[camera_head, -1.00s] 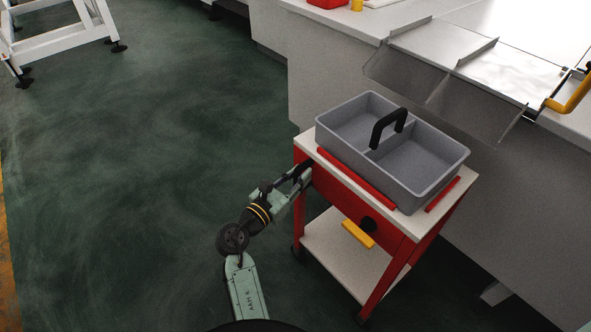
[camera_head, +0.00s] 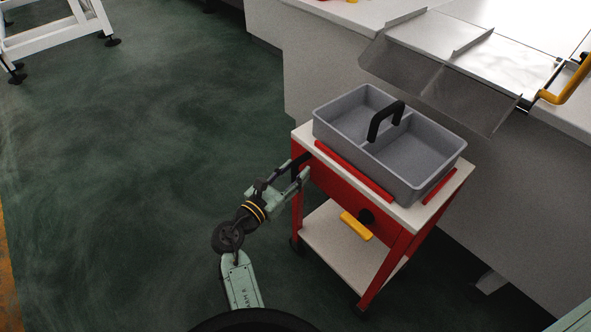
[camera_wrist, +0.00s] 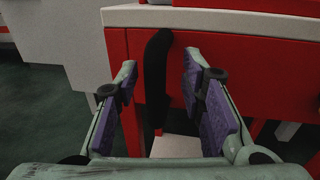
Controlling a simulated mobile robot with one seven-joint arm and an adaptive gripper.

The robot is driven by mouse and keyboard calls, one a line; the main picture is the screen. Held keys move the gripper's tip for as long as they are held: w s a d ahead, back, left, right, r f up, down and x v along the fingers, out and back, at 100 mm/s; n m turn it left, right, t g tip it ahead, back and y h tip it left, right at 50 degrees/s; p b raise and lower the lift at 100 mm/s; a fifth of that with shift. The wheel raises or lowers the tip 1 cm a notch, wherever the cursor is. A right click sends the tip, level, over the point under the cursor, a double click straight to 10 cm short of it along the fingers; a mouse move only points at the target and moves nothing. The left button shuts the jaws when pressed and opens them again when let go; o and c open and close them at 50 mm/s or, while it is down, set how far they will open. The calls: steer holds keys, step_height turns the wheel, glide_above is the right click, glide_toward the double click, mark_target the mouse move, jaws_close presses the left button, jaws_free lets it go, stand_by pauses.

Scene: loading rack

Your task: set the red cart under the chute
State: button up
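The red cart (camera_head: 325,178) with a white top stands by the bench and carries a grey two-compartment tote (camera_head: 392,178) with a black handle. The metal chute (camera_head: 450,92) slopes off the bench above and behind the tote. The tote lies close to the chute's lower lip; I cannot tell how far it reaches beneath it. My gripper (camera_head: 294,168) is at the cart's left end. In the wrist view, the cart's black upright handle (camera_wrist: 157,75) shows between my open gripper's fingers (camera_wrist: 158,80), with gaps on both sides.
The white bench (camera_head: 330,75) blocks the space behind the cart. A yellow lever (camera_head: 568,84) is at the chute's right. A white frame (camera_head: 60,38) stands at the far left. The green floor (camera_head: 130,170) to the left is clear.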

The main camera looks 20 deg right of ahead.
steer(key=v, duration=1.1)
